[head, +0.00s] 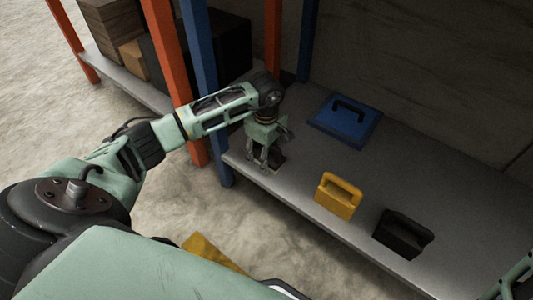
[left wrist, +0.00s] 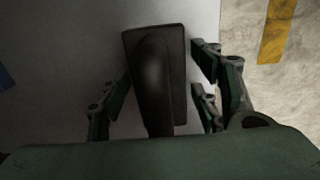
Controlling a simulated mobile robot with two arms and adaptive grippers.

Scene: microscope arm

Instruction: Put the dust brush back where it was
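A dark object with a raised, rounded handle, which looks like the dust brush (left wrist: 155,80), lies on the grey shelf. In the head view only a dark part of it (head: 278,160) shows beneath my left gripper, near the shelf's left end. My left gripper (head: 266,158) points down over it. In the left wrist view its fingers (left wrist: 164,95) stand on both sides of the object. The left finger is close to its edge, and a gap shows on the right, so the gripper is open. My right gripper is out of view; only part of that arm shows.
On the same shelf (head: 300,186) are a blue panel with a dark handle (head: 358,128), a yellow block with a handle (head: 338,200) and a black handled block (head: 402,235). Blue (head: 200,60) and orange posts (head: 165,50) stand left of my gripper. Boxes (head: 112,30) fill another shelf.

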